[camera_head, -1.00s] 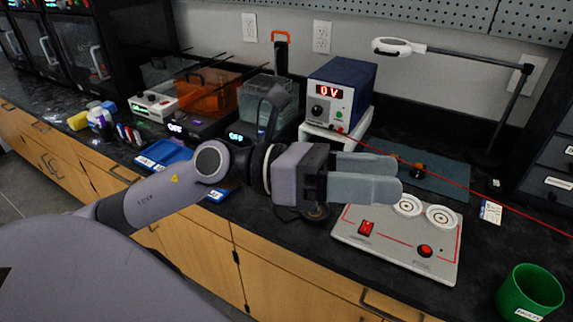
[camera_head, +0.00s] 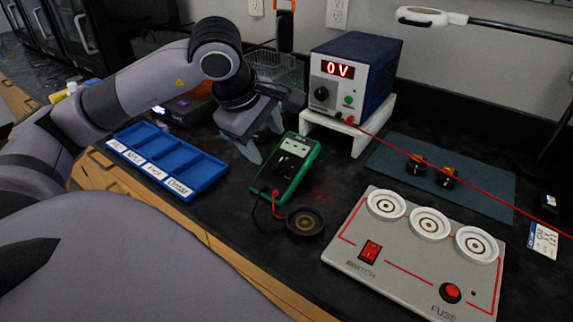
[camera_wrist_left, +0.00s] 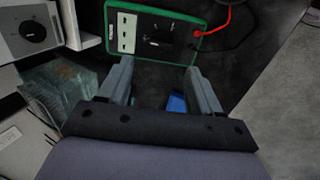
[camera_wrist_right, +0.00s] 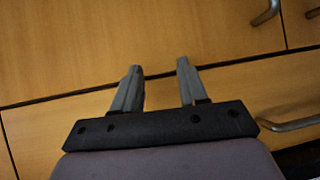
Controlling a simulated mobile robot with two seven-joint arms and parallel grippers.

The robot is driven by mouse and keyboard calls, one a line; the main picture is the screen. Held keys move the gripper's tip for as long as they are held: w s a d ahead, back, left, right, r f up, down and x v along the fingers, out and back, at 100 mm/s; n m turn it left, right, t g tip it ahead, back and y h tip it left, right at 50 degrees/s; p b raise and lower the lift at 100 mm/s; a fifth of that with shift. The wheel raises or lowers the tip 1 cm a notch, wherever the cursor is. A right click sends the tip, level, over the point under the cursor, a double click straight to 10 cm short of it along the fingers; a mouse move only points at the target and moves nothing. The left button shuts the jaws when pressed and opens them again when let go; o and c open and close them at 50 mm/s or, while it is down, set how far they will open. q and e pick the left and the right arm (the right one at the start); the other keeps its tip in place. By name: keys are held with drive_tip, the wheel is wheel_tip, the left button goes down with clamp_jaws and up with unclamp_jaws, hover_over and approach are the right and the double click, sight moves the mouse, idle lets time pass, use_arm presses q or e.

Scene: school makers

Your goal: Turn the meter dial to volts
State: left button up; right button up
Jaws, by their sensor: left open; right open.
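The green-cased meter (camera_head: 289,165) lies on the black bench, with its dark dial (camera_head: 287,166) in the middle of its face. A red lead and a black lead come from its lower end. My left gripper (camera_head: 268,152) is open and empty, just left of the meter and pointing down. In the left wrist view the meter (camera_wrist_left: 125,32) and its dial (camera_wrist_left: 158,37) show beyond the fingertips (camera_wrist_left: 158,65). The dial's marks are too small to read. My right gripper (camera_wrist_right: 157,72) is open and empty, facing the wooden cabinet fronts.
A blue tray (camera_head: 208,181) with labelled compartments lies left of the meter. The power supply (camera_head: 350,85) reading 0 V stands on a white stand (camera_head: 362,140) behind. A grey switch panel (camera_head: 345,243) and a small dark round dish (camera_head: 305,222) are close by at right and front.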

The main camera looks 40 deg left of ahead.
sight(278, 166)
use_arm(q)
drive_tip(key=x, duration=0.7)
drive_tip(key=shift+f+b, duration=0.25)
drive_tip(key=shift+b, duration=0.1)
drive_tip(key=c, duration=1)
